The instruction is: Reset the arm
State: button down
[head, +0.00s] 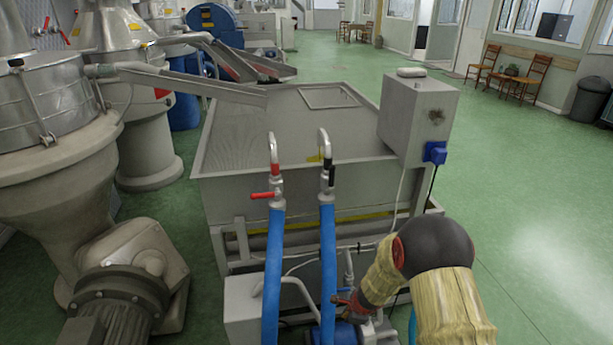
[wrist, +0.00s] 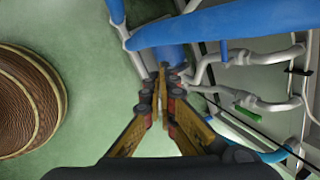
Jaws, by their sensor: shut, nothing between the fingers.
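My gripper (wrist: 163,73) shows in the wrist view, its yellow and dark fingers brought together at the tips with nothing between them. Just past the fingertips are a blue part (wrist: 170,56) and grey pipes; I cannot tell whether the tips touch them. In the head view my arm (head: 452,305) is bent at the lower right and reaches down and left, in front of the low pipework of the steel tank.
The steel tank (head: 295,190) stands ahead, with two blue hoses (head: 274,270) down its front and a grey control box (head: 418,115) at its right. Grey mill machines crowd the left. A round wicker basket (wrist: 30,100) lies left in the wrist view. Green floor (head: 530,220) is clear at right.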

jog(key=s+a+n+g+y, duration=0.2)
jog(key=s+a+n, duration=0.25)
jog(key=s, duration=0.25)
jog(key=s+r+n+g, duration=0.1)
jog(key=s+r+n, duration=0.5)
jog(key=r, duration=0.3)
jog(key=s+d+r+n+t+h, duration=0.1)
jog(key=s+d+r+n, duration=0.2)
jog(key=r, duration=0.9)
jog(key=s+d+r+n+t+h+p, duration=0.1)
jog(key=s+d+r+n+t, duration=0.1)
jog(key=s+r, duration=0.8)
jog(key=s+d+r+n+t+h+p, duration=0.1)
jog(key=s+d+r+n, duration=0.3)
jog(key=r, duration=0.9)
jog(key=s, duration=0.2)
jog(key=shift+s+r+t, duration=0.3)
jog(key=shift+r+t, duration=0.1)
jog(key=shift+d+r, duration=0.1)
